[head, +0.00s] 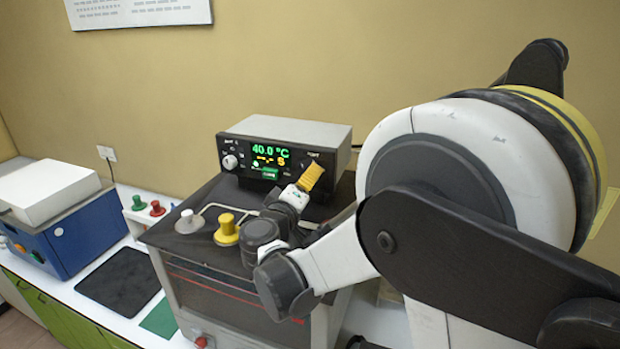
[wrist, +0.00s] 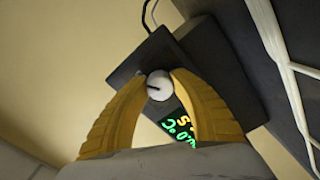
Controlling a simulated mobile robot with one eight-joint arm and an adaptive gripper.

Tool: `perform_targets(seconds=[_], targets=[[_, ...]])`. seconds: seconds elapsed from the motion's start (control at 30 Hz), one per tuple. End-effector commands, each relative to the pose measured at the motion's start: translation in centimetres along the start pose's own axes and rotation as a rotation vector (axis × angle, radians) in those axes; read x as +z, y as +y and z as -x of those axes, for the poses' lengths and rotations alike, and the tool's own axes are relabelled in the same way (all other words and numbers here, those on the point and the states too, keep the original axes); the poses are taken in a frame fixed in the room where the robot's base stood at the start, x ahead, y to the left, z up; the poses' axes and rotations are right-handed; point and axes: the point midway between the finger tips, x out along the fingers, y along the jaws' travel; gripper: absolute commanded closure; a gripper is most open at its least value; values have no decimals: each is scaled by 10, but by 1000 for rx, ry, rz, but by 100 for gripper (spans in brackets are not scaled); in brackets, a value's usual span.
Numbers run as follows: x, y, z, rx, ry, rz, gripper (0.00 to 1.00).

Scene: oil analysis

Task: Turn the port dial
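The port dial (wrist: 159,85) is a small white round knob with a dark pointer line. It shows between my fingertips in the wrist view. In the head view it is hidden behind my gripper (head: 311,177), at the panel's right side under the PORT label. My gripper also shows in the wrist view (wrist: 159,77), its two yellow ribbed fingers closed in to the dial's width, one at each side of it. The control box (head: 293,132) has a lit display (head: 270,157) reading 40.0 °C in green, with a yellow line below. Another white knob (head: 230,162) is at the panel's left.
The box stands on a larger apparatus with a dark top (head: 187,216). A grey-white stopper (head: 188,222) and a yellow stopper (head: 227,232) stand there, near my arm. A blue device (head: 70,225) and a black mat (head: 120,280) are at the left.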

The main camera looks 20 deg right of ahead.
Motion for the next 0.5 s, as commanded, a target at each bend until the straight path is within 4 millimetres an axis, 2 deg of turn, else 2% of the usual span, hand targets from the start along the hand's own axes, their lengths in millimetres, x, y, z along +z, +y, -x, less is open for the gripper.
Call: perform_targets(seconds=[0.27,0.5], targets=[[0,0,0,0,0,26,100],[1,-2,0,0,0,145,100]])
